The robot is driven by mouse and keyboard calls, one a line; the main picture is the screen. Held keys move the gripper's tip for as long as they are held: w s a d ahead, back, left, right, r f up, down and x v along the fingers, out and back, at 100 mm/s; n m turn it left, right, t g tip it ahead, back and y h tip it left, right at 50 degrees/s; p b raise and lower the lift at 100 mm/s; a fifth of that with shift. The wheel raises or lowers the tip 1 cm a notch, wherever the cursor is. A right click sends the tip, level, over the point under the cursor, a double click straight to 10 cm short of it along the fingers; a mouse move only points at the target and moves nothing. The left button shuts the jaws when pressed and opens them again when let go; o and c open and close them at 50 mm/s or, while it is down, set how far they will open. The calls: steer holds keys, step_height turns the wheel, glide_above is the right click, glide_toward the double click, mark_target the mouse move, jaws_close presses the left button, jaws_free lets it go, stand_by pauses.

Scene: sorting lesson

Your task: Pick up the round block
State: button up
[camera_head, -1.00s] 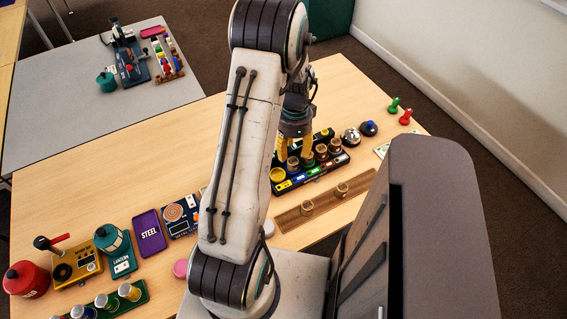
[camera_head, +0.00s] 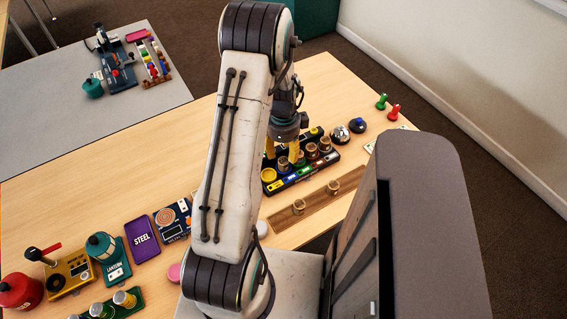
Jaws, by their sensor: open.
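My gripper (camera_head: 282,153) has yellow fingers pointing down over a dark sorting tray (camera_head: 313,171) on the wooden table. The fingers are apart, with no block seen held between them. The tray has coloured sections and a row of small round, brownish pieces, among them one by the blue section (camera_head: 284,164) just below the fingers and one farther right (camera_head: 325,145). I cannot tell which piece is the round block. The fingers partly hide the tray's left part.
A silver bell (camera_head: 340,134) and green and red pegs stand at the right end. A grey table (camera_head: 60,120) is at back left.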

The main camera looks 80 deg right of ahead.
mark_target(283, 161)
steer(key=shift+a+f+p, duration=0.2)
steer(key=shift+f+p, duration=0.25)
steer(key=shift+f, duration=2)
steer(key=c, duration=0.7)
steer(key=shift+o, duration=0.2)
